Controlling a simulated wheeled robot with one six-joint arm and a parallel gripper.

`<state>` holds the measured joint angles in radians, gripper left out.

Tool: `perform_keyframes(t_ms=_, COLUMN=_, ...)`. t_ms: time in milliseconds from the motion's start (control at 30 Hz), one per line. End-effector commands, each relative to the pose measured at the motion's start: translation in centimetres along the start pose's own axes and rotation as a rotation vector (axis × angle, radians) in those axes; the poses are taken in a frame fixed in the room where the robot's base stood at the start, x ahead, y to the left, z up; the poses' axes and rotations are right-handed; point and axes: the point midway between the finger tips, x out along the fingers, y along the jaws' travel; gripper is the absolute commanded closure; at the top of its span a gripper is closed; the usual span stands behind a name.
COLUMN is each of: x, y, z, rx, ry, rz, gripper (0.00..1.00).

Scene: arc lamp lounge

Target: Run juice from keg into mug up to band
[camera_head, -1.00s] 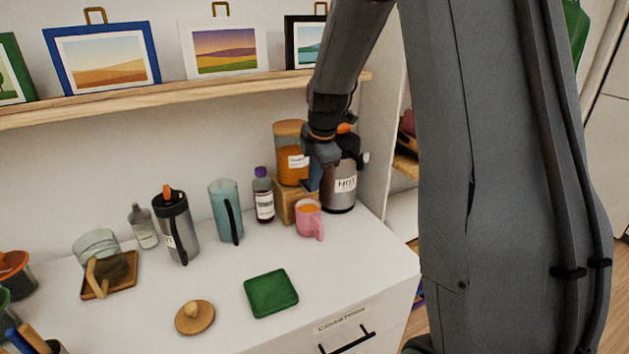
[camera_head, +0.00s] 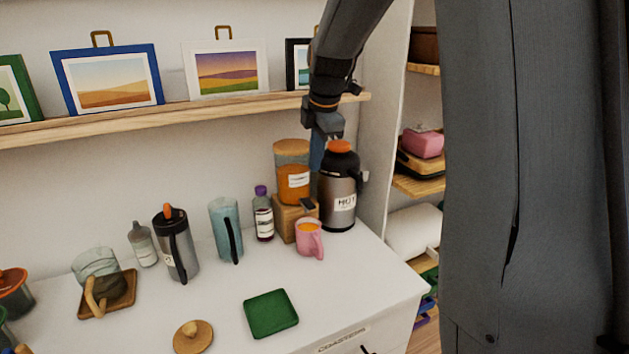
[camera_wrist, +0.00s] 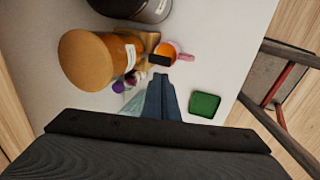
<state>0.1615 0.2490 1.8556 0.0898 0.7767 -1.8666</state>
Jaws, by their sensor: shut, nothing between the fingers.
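The keg (camera_head: 293,188) is a clear cylinder of orange juice with a wooden lid and a white label. It stands on a wooden block (camera_head: 286,222) at the back of the cabinet top, and its dark tap (camera_head: 308,205) points forward. The pink mug (camera_head: 309,243) stands upright under the tap with orange juice inside, high in the cup. I cannot make out a band. My gripper (camera_head: 317,162) is shut and empty, above the tap and between the keg and the flask. In the wrist view its blue fingers (camera_wrist: 161,97) are together, apart from the mug (camera_wrist: 168,52).
A steel flask (camera_head: 340,195) marked HOT stands close right of the keg. A purple-capped bottle (camera_head: 263,215), blue pitcher (camera_head: 225,230) and dark tumbler (camera_head: 176,245) stand left. A green coaster (camera_head: 271,314) lies in front. A picture shelf (camera_head: 200,108) runs above.

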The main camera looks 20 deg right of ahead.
Motion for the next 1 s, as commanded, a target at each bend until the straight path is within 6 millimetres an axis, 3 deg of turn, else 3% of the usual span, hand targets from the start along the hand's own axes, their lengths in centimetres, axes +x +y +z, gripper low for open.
perform_keyframes(t_ms=233, x=-1.8, y=0.4, z=0.0, rx=0.000, ry=0.000, rz=-0.001, gripper=1.00)
perform_keyframes(t_ms=1000, x=-1.9, y=0.3, z=-0.1, rx=0.001, ry=0.001, rz=-0.001, gripper=1.00)
